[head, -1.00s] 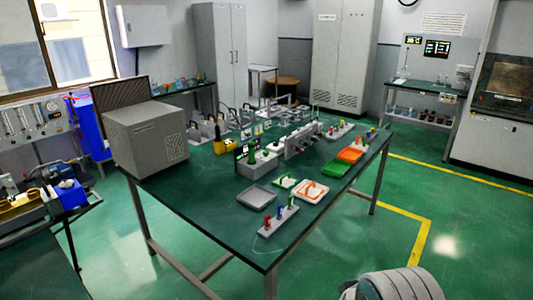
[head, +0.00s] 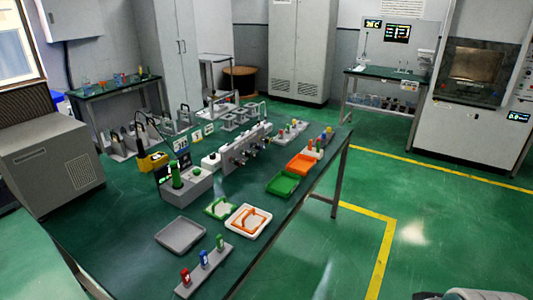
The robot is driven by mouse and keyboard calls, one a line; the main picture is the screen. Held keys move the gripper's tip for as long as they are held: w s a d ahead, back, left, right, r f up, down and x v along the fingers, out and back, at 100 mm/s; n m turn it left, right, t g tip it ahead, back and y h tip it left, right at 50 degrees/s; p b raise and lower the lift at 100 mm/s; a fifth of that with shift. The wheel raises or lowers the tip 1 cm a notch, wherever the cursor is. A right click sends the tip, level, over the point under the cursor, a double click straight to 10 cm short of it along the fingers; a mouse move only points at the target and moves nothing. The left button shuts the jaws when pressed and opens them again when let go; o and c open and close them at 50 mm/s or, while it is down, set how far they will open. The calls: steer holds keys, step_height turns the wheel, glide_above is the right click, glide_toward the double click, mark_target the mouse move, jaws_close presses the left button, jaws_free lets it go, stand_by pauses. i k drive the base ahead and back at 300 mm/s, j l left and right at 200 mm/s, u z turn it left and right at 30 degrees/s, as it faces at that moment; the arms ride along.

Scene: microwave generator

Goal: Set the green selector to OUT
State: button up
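A grey box (head: 189,187) stands on the dark green table, left of the middle in the head view. A green upright knob (head: 176,177) rises from its left part, and a smaller round green part (head: 197,171) sits on top to the right. A small dark panel with lit green marks (head: 164,172) stands behind the knob. I take this green knob as the selector, but its setting is too small to read. My gripper is not in view; only a grey part of my own body shows at the bottom right, well away from the box.
A grey tray (head: 180,236), a white tray with an orange piece (head: 247,221), a green tray (head: 283,183) and a rack with coloured handles (head: 205,266) lie near the table's front. A valve manifold (head: 245,147) stands behind. The floor to the right is clear.

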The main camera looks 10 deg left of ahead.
mark_target(195, 172)
steer(key=i+l+z, duration=0.25)
steer(key=i, duration=0.25)
steer(key=i+z, duration=0.2)
steer(key=i, duration=0.25)
steer(key=i+u, duration=0.25)
steer(key=u, duration=0.15)
steer(key=i+u, duration=0.35)
steer(key=i+l+u, duration=0.1)
steer(key=u, duration=0.3)
steer(key=i+j+u, duration=0.1)
steer(key=u, duration=0.3)
steer(key=i+u, duration=0.6)
steer(key=u, duration=0.2)
steer(key=i+l+u, duration=0.15)
steer(key=u, duration=0.3)
steer(key=i, duration=0.05)
